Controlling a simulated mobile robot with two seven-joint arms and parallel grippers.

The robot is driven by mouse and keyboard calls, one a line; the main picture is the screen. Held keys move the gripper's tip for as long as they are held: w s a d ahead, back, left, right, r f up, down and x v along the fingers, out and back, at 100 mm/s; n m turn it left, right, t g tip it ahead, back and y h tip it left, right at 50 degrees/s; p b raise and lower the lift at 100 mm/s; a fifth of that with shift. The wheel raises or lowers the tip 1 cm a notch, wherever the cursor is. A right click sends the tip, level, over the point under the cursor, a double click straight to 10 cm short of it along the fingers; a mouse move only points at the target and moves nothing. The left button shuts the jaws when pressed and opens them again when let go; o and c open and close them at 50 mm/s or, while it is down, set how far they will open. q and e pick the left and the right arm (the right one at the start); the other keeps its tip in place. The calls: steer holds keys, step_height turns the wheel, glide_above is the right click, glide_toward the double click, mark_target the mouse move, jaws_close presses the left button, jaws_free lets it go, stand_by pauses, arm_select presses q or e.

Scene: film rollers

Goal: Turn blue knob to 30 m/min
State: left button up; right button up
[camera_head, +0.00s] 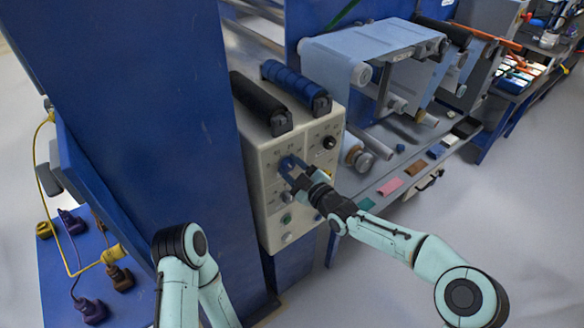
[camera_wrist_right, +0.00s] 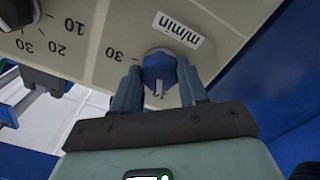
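The blue knob (camera_wrist_right: 158,68) is on the cream control panel (camera_head: 262,185), beside an "m/min" label (camera_wrist_right: 177,30) that appears upside down in the right wrist view. A "30" mark (camera_wrist_right: 125,56) is left of the knob there. A white line on the knob's face points towards the bottom of that view. My right gripper (camera_wrist_right: 160,78) has one finger on each side of the knob and looks closed on it. In the head view my right gripper (camera_head: 291,170) reaches the panel from the right and partly hides the knob. My left gripper is out of view.
A black knob (camera_head: 329,142) sits at the panel's upper right, with several buttons lower down. A black roller (camera_head: 262,104) and a blue roller (camera_head: 295,84) lie on top of the box. A tall blue wall (camera_head: 140,110) stands at left. Roller machinery (camera_head: 375,50) stands behind.

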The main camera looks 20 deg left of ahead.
steer(key=shift+c, duration=1.3)
steer(key=shift+m, duration=0.3)
steer(key=m, duration=0.6)
steer(key=shift+p, duration=0.3)
steer(key=m, duration=0.5)
steer(key=shift+d+m, duration=0.1)
steer(key=shift+m, duration=0.2)
steer(key=m, duration=0.3)
steer(key=shift+m, duration=0.3)
arm_select(q)
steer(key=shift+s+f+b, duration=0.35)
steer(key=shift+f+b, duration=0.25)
steer(key=shift+b, duration=0.15)
arm_select(e)
steer(key=m, duration=0.4)
